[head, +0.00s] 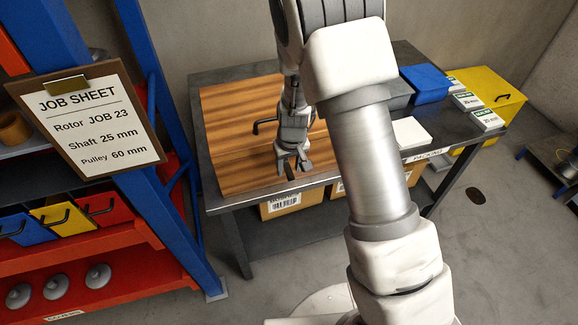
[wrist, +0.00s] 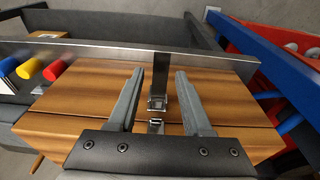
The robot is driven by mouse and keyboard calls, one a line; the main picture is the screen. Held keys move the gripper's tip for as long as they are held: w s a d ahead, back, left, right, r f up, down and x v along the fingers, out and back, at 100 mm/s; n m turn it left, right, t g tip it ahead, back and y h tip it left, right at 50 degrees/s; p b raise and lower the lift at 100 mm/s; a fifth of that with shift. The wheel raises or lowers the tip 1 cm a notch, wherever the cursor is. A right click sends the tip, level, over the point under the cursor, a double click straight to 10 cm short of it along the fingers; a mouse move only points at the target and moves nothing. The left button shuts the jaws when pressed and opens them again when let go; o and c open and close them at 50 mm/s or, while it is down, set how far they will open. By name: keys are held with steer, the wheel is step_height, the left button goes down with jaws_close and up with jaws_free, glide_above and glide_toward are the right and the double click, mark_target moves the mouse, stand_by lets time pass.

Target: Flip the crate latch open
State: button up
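The wooden crate (wrist: 90,92) fills the middle of the wrist view, with striped brown boards. A metal latch (wrist: 158,92) lies on it between my fingers, with a smaller metal catch piece (wrist: 155,127) just below. A narrow gap seems to show between the two latch parts; I cannot tell whether they are engaged. My gripper (wrist: 157,85) is open, one finger on each side of the latch, with no clear contact. In the head view my gripper (head: 291,168) points down over the front part of the striped wood surface (head: 235,125); the latch cannot be made out there.
The wood lies on a dark workbench (head: 221,201). To the right are a white block (head: 411,133), a blue bin (head: 425,84) and a yellow case (head: 490,90). A blue and red shelf rack (head: 158,200) stands close on the left. Cardboard boxes (head: 292,203) sit below the bench top.

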stand_by(0.3)
step_height(320, 180, up, 17)
steer(key=s+b, duration=0.1)
steer(key=s, duration=0.1)
steer(key=shift+s+d, duration=0.35)
steer(key=shift+s, duration=0.05)
steer(key=shift+r, duration=0.1)
steer(key=s+d+r+m+t+b, duration=0.1)
steer(key=s+d+r, duration=0.2)
steer(key=s, duration=0.4)
steer(key=s+d+r+m+t+b, duration=0.1)
steer(key=s+d+r, duration=0.2)
steer(key=s, duration=0.4)
steer(key=s+d+r+t, duration=0.1)
steer(key=s+d+r, duration=0.2)
steer(key=s, duration=0.4)
steer(key=shift+r+m+t+b, duration=0.35)
steer(key=shift+m+t+b, duration=0.05)
